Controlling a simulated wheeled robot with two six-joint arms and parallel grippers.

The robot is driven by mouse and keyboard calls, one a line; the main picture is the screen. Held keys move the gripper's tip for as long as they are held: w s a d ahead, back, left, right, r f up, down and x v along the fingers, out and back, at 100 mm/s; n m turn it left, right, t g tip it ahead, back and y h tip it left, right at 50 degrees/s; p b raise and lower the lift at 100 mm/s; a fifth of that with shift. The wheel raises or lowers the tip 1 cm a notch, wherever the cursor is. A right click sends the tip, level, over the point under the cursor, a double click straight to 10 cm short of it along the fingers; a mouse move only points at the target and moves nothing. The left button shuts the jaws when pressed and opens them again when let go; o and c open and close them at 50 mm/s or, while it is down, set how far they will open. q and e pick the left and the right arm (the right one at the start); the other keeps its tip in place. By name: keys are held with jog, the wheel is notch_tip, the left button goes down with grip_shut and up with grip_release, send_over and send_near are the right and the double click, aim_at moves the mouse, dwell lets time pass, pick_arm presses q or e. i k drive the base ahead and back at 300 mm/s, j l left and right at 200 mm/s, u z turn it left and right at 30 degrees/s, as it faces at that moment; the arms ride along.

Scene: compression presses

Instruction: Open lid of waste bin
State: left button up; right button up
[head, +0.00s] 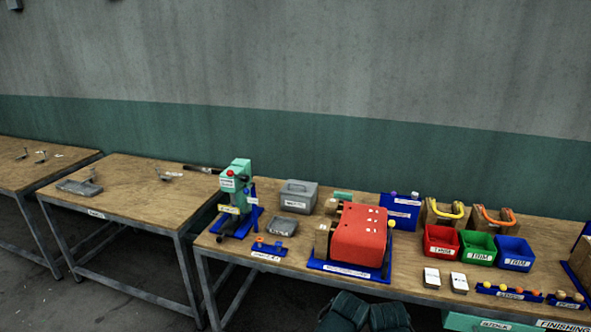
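A green press (236,199) stands left of the box and a red machine (359,236) right of it. Red (441,241), green (478,247) and blue (514,253) bins stand farther right.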

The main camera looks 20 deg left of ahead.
aim_at(298, 188)
jog(key=i+j, duration=2)
